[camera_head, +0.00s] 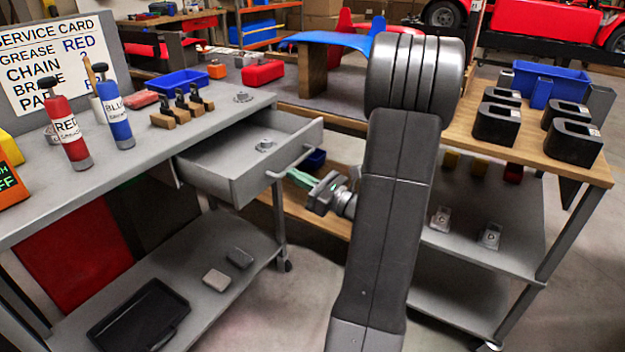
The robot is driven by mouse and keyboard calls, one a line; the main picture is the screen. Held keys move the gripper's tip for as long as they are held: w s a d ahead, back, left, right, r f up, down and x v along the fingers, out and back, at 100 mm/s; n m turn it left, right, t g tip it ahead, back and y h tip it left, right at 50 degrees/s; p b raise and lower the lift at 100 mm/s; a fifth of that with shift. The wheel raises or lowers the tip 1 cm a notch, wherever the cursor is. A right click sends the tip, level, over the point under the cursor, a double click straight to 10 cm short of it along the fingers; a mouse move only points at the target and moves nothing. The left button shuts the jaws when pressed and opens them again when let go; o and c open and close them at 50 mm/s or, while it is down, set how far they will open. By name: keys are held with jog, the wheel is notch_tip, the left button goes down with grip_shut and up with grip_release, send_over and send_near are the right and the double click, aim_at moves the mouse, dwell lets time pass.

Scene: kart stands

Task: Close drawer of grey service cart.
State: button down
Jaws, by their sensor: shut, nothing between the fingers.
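The grey service cart (215,118) stands at the left. Its grey drawer (228,180) is pulled out toward the right, with a bar handle (300,160) on its front. A small round metal part (264,145) lies in the drawer. My gripper (296,178) is shut and empty, just below and right of the handle, in front of the drawer's face. I cannot tell whether its tips touch the drawer front. My arm covers the middle of the view and hides part of the area behind it.
Red (66,135) and blue (115,118) bottles, a blue tray (179,82) and a sign (55,62) are on the cart top. A black tray (138,316) lies on its lower shelf. A wooden-topped cart (530,150) with several black holders stands right. Floor shows between the carts.

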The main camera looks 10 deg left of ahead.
aim_at(238, 165)
jog(key=f+x, duration=0.1)
jog(key=x, duration=0.5)
jog(key=f+x, duration=0.1)
jog(key=x, duration=0.6)
jog(key=f+p+x, duration=0.1)
jog(key=x, duration=0.5)
jog(key=shift+w+a+f, duration=0.3)
jog(key=shift+a, duration=0.2)
jog(key=shift+w+a, duration=0.1)
jog(key=shift+a, duration=0.1)
jog(key=shift+r, duration=0.15)
jog(key=shift+r, duration=0.15)
jog(key=shift+d, duration=0.15)
jog(key=v, duration=1.4)
jog(key=shift+f+p, duration=0.3)
jog(key=shift+p, duration=0.05)
